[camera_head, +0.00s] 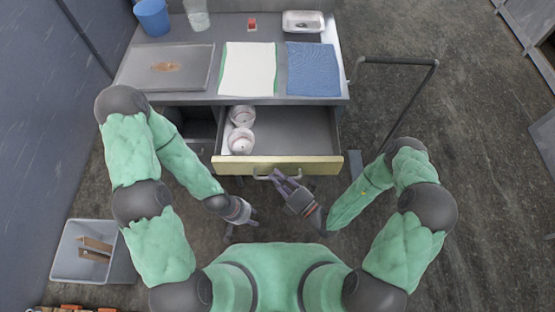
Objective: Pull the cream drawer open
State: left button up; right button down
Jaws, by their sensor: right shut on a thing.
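The cream drawer (230,166) stands pulled out from under the grey counter, its inside showing.
On the counter (220,33) are a grey tray (135,68), a white-and-green cloth (248,70), a blue towel (313,70), a white dish (303,22) and a blue cup (153,16). A grey bin (68,256) stands at lower left. A metal rail (398,61) sticks out right.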

jog(key=shift+s, duration=1.25)
jog(key=c, duration=1.4)
grip_release()
jog(key=shift+s+d, duration=0.1)
jog(key=shift+d, duration=0.05)
jog(key=shift+v, duration=5.85)
jog(key=shift+f, duration=0.1)
